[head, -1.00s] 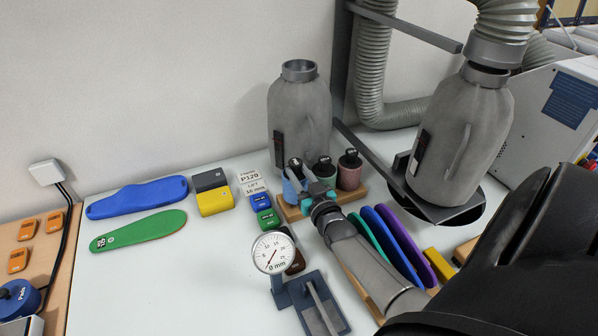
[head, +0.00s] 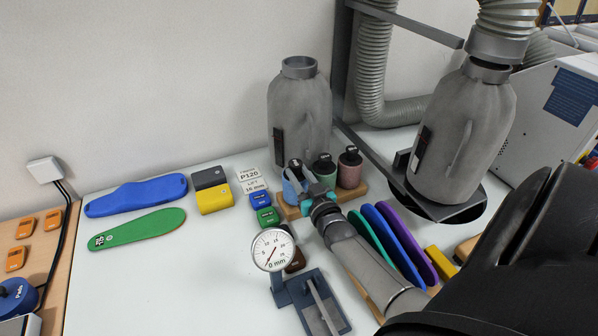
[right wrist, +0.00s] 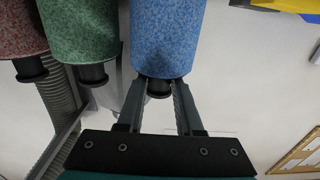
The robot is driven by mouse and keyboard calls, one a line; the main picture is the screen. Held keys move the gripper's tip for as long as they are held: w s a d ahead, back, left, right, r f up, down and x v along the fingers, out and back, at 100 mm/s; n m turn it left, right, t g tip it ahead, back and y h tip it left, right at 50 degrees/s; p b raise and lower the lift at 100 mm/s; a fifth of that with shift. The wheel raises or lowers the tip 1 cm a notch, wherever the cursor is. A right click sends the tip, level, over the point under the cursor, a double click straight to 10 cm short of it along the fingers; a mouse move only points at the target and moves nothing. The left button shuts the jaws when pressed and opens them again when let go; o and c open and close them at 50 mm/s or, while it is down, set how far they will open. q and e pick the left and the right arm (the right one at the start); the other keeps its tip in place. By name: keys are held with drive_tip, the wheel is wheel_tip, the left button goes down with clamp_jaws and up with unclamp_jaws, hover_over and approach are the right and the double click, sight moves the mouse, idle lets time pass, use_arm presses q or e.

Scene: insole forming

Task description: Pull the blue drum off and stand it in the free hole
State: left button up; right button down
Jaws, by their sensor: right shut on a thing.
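The blue drum (head: 288,193) is at the left end of the wooden block (head: 345,197), beside the green drum (head: 324,172) and the pinkish-red drum (head: 349,171). My right gripper (head: 302,175) reaches it from the front right and partly covers it. In the right wrist view the blue speckled drum (right wrist: 168,35) lies between the fingers, and the right gripper (right wrist: 158,88) is shut on its black end piece. The green drum (right wrist: 80,30) and red drum (right wrist: 22,30) are beside it, apart from the fingers. The drum's base is hidden, so I cannot tell whether it touches the block. My left gripper is not in view.
Two grey bottle-shaped housings (head: 300,110) (head: 462,135) stand behind and right. A dial gauge (head: 273,250) stands in front. Coloured insoles (head: 395,240) stand upright right of my forearm. A blue insole (head: 135,195) and green insole (head: 137,229) lie left; the table's front left is clear.

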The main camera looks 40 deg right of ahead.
drive_tip(key=shift+f, duration=0.25)
idle(0.4)
drive_tip(key=shift+c, duration=1.2)
unclamp_jaws()
drive_tip(key=shift+f, duration=0.1)
drive_tip(key=shift+r, duration=0.2)
drive_tip(key=shift+s+a+r+p, duration=0.1)
drive_tip(key=shift+s+r+p, duration=0.1)
drive_tip(key=shift+r+p, duration=1.3)
drive_tip(key=shift+s+a+r+p, duration=0.1)
drive_tip(key=shift+s+r+p, duration=0.1)
drive_tip(key=shift+r+p, duration=1.3)
drive_tip(key=shift+f, duration=0.1)
